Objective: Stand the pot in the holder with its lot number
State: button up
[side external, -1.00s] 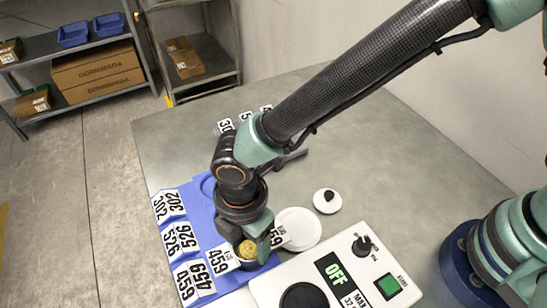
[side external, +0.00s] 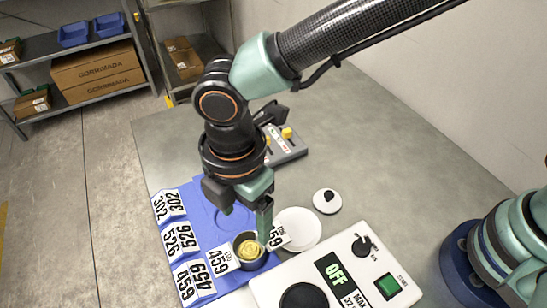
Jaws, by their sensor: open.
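A dark round pot (side external: 250,249) with yellow contents stands upright at the near right part of the blue holder (side external: 200,220). A white card reading 654 (side external: 220,262) lies at its left, and another card (side external: 278,237), partly hidden and starting 65, at its right. I cannot tell whether these cards belong to the pot or the holder. More number cards run down the holder's left side: 203 and 302 (side external: 169,205), 925 and 526 (side external: 180,238), 459 (side external: 200,281). My gripper (side external: 241,219) is open above the pot; its right finger overlaps the pot's edge in the picture.
A white control box (side external: 335,270) showing OFF stands at the near right. A white disc (side external: 298,228) and a small white round piece with a black knob (side external: 327,201) lie beside it. A grey block with yellow parts (side external: 286,147) stands behind.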

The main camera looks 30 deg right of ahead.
jog(key=w+d+r+m+t, duration=0.1)
jog(key=w+d+r+m, duration=0.25)
jog(key=d, duration=0.25)
jog(key=w+d+r+m+y, duration=0.1)
jog(key=w+d+r+m, duration=0.1)
jog(key=d+r+m, duration=0.3)
jog(key=w+d+r+m+t, duration=0.1)
jog(key=w+d+r+m, duration=0.15)
jog(key=d, duration=0.45)
jog(key=s+d+r+m+t, duration=0.1)
jog(key=s+d+m, duration=0.1)
jog(key=d+m, duration=0.3)
jog(key=s+d+r+m+t+h, duration=0.1)
jog(key=d+m, duration=0.5)
jog(key=d, duration=0.7)
jog(key=shift+s+d+t, duration=0.4)
jog(key=shift+s+t, duration=0.05)
jog(key=shift+t, duration=0.35)
